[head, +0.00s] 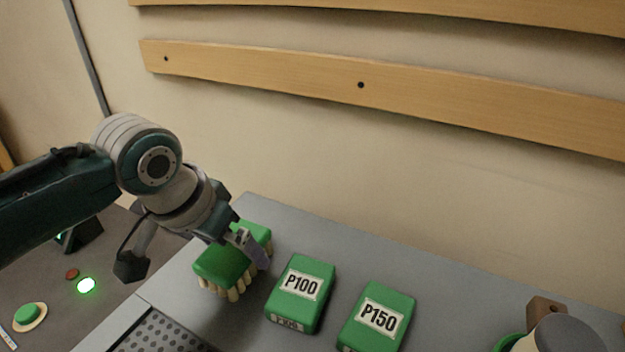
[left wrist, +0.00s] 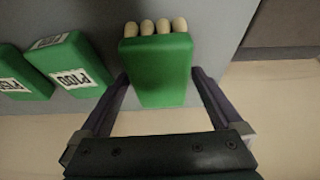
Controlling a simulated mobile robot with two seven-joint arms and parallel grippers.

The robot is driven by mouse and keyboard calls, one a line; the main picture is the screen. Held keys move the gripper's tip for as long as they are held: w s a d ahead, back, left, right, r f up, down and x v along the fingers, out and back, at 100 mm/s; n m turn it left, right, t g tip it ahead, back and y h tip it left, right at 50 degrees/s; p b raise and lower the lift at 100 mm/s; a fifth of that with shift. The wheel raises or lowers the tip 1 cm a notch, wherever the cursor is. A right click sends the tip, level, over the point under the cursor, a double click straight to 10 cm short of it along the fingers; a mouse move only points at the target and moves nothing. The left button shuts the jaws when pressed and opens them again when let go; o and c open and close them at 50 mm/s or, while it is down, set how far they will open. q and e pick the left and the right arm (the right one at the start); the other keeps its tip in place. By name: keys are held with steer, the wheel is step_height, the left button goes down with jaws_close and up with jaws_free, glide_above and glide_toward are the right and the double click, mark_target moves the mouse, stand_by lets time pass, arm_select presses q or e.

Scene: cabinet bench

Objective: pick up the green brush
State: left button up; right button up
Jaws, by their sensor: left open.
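The green brush (head: 226,265) lies on the grey bench near its left end, with its cream bristle tufts showing along the side. In the left wrist view the brush (left wrist: 158,70) lies between the two fingers, with bristle tufts at its far end. My left gripper (head: 254,248) is over the brush, and part of it hides the brush's middle. In the left wrist view the left gripper (left wrist: 160,92) is open, with one purple-grey finger on each side of the brush. I cannot tell whether the fingers touch it. My right gripper is not in view.
Green blocks marked P100 (head: 301,293) and P150 (head: 377,318) lie just right of the brush. A perforated dark panel (head: 160,334) is at the lower left. A wall with wooden rails (head: 300,75) stands behind the bench (head: 440,265). Another partly cut-off object sits at lower right.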

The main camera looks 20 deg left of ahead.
mark_target(233, 244)
arm_select(q)
steer(key=shift+w+f, duration=0.1)
steer(key=shift+f, duration=0.15)
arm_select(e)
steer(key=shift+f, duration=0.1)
arm_select(q)
steer(key=shift+f, duration=0.25)
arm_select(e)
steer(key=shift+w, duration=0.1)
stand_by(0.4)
arm_select(q)
steer(key=c, duration=1.3)
steer(key=shift+r, duration=0.2)
step_height(233, 244, up, 20)
steer(key=p, duration=0.4)
steer(key=shift+r, duration=0.1)
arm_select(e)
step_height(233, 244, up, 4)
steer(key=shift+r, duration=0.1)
